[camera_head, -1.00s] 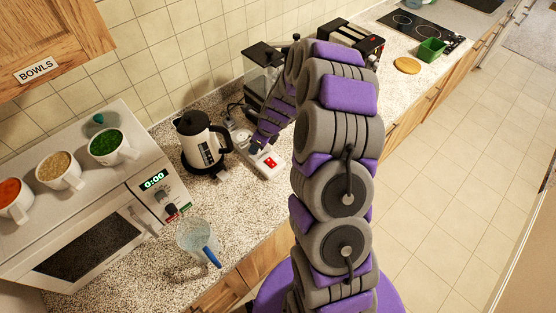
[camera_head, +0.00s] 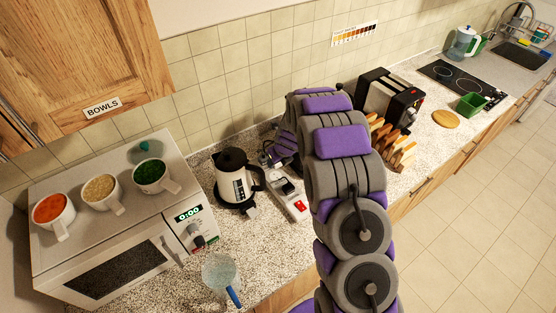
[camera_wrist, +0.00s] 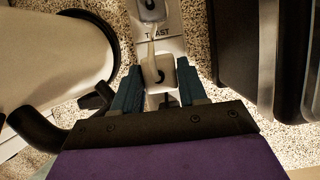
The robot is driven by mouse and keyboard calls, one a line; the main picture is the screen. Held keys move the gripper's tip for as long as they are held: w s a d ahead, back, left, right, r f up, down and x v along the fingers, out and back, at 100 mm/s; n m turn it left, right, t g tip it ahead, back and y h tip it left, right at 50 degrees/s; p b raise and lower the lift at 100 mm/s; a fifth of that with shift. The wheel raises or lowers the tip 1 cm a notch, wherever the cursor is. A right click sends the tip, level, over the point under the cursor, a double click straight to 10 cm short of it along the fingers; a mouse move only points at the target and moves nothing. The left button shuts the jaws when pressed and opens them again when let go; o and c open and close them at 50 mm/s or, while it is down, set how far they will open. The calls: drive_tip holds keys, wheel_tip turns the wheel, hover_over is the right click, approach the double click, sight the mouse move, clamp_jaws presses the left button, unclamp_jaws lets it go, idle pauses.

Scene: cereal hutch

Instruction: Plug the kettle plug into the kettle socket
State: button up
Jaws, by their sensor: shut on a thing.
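My gripper (camera_wrist: 158,80) is shut on a white plug (camera_wrist: 159,73) in the wrist view, one teal finger on each side of it. A pale cord runs up from the plug in the picture. A light power strip (camera_wrist: 173,46) with the printed word "TOAST" lies beyond and under it. In the head view the strip (camera_head: 291,197) lies on the counter with a red switch at its near end. My gripper is near its far end, largely hidden by my arm. I cannot tell which socket is the kettle's, or whether the plug touches the strip.
The white and black kettle (camera_head: 234,181) stands left of the strip; it also fills the left of the wrist view (camera_wrist: 55,55). A toaster (camera_head: 388,97) and bread rack (camera_head: 393,145) stand to the right. The microwave (camera_head: 120,235) and a jug (camera_head: 220,272) are at left.

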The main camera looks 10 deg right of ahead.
sight(278, 167)
drive_tip(key=shift+a+f+b, duration=0.25)
drive_tip(key=shift+f+b, duration=0.4)
drive_tip(key=shift+f, duration=0.05)
drive_tip(key=f+b, duration=0.3)
drive_tip(key=shift+d+f+b, duration=0.25)
drive_tip(key=shift+b, duration=0.1)
drive_tip(key=shift+f+b, duration=0.45)
drive_tip(key=shift+a, duration=0.1)
drive_tip(key=shift+r+p, duration=0.1)
drive_tip(key=shift+p, duration=1.8)
idle(0.7)
drive_tip(key=shift+f, duration=0.55)
idle(0.5)
drive_tip(key=o, duration=1.1)
drive_tip(key=shift+s, duration=0.1)
